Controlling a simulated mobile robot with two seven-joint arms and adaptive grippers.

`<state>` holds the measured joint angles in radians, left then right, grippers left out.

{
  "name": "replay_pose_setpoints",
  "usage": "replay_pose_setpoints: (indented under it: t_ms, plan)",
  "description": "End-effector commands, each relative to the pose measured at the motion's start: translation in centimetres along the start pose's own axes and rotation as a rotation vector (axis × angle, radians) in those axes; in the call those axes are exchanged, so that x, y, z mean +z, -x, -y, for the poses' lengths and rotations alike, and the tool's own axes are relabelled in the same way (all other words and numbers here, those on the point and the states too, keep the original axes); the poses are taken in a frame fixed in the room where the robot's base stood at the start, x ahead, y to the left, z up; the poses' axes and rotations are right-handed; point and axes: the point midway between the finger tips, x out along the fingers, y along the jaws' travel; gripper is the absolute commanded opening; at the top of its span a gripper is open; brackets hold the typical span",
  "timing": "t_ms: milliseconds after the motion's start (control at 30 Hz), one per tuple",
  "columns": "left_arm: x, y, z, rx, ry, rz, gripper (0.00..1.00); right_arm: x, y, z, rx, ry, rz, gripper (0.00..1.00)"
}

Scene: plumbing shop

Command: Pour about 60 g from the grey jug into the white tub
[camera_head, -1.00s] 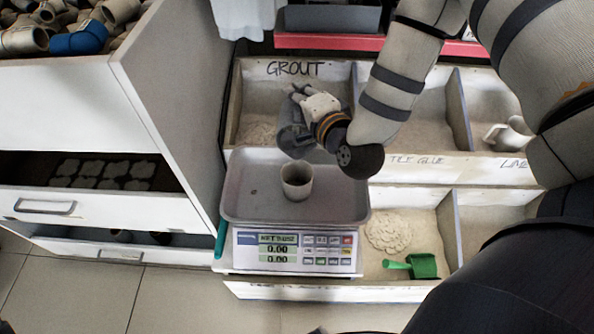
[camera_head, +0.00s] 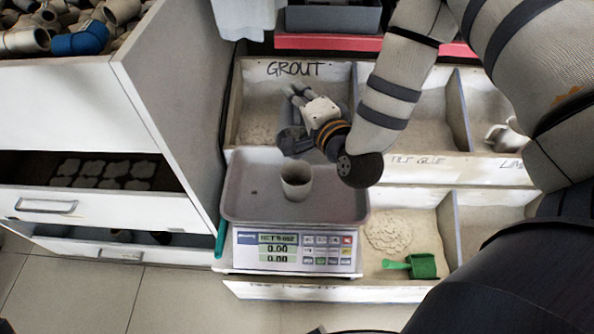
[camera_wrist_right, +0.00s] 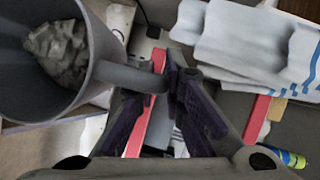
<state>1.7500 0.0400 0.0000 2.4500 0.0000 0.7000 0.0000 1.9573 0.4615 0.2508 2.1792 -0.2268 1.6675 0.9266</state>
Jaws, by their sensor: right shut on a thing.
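The white tub (camera_head: 296,182) stands upright on the metal tray of the scale (camera_head: 335,205). My right gripper (camera_head: 300,97) is above and behind the tub, over the grout bin's front part. In the right wrist view its fingers (camera_wrist_right: 180,88) are shut on the handle of the grey jug (camera_wrist_right: 20,75). The jug's mouth faces the camera, and grey lumpy material (camera_wrist_right: 60,52) shows inside. The jug is hard to make out in the head view. The scale display (camera_head: 278,249) appears to read 0.00. My left gripper is not in view.
Bins with pale powder lie behind and right of the scale, including the grout bin (camera_head: 258,125). A green scoop (camera_head: 422,266) lies in the front bin. A light jug (camera_head: 507,134) stands in the right bin. A white cabinet (camera_head: 180,100) rises close on the left.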

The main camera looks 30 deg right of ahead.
Motion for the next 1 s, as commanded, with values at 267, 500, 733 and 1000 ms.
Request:
replay_pose_setpoints:
  t_ms: [267, 500, 733, 1000]
  plan:
    - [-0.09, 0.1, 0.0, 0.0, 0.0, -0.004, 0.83, 0.09, 0.22, 0.17, -0.016, 0.007, -0.004, 0.0]
    - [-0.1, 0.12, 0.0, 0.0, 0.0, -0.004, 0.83, 0.17, 0.43, 0.16, -0.028, 0.013, -0.007, 0.0]
    - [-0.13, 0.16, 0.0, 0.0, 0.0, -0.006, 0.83, 0.23, 0.62, 0.23, -0.04, 0.019, -0.011, 0.0]
    - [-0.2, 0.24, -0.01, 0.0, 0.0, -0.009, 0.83, 0.32, 0.85, 0.31, -0.054, 0.026, -0.015, 0.0]
